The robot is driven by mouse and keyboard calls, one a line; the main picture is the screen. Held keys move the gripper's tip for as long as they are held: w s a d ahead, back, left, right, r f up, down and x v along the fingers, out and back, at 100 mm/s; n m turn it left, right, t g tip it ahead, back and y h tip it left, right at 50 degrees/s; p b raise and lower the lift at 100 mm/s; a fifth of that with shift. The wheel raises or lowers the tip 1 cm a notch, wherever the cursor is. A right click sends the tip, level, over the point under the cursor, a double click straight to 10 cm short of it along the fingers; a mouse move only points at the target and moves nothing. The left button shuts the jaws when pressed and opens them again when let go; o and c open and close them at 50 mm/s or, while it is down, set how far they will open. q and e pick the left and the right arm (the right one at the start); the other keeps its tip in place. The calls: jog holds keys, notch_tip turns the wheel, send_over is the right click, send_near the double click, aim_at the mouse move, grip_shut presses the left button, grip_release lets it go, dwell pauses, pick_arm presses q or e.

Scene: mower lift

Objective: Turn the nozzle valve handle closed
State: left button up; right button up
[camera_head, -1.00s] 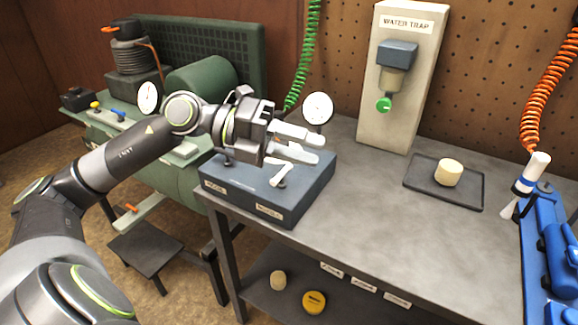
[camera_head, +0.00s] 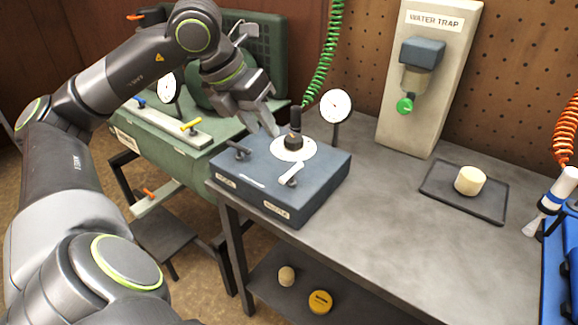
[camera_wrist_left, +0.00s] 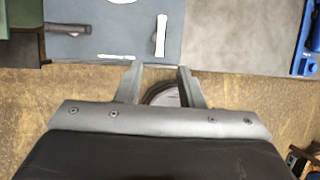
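The blue-grey box (camera_head: 325,190) sits on the near left corner of the grey bench. A white lever handle (camera_head: 291,173) is on its top above a label that seems to read NOZZLE; it also shows in the left wrist view (camera_wrist_left: 161,35). A dark handle (camera_head: 238,150) is to its left, and a black fitting on a white disc (camera_head: 294,150) is behind. My left gripper (camera_head: 262,118) is above the box's back left part, apart from the white handle, with nothing visible between its fingers. In the left wrist view its fingers (camera_wrist_left: 160,82) are spread. My right gripper is not in view.
A round gauge (camera_head: 335,105) stands behind the box. The water trap panel (camera_head: 440,35) is at the back. A dark tray (camera_head: 488,205) holds a cream cylinder (camera_head: 470,180). A green machine (camera_head: 170,160) is left of the bench. The middle bench top is clear.

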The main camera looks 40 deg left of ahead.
aim_at(290, 171)
pick_arm(q)
jog(key=x, duration=1.4)
grip_shut()
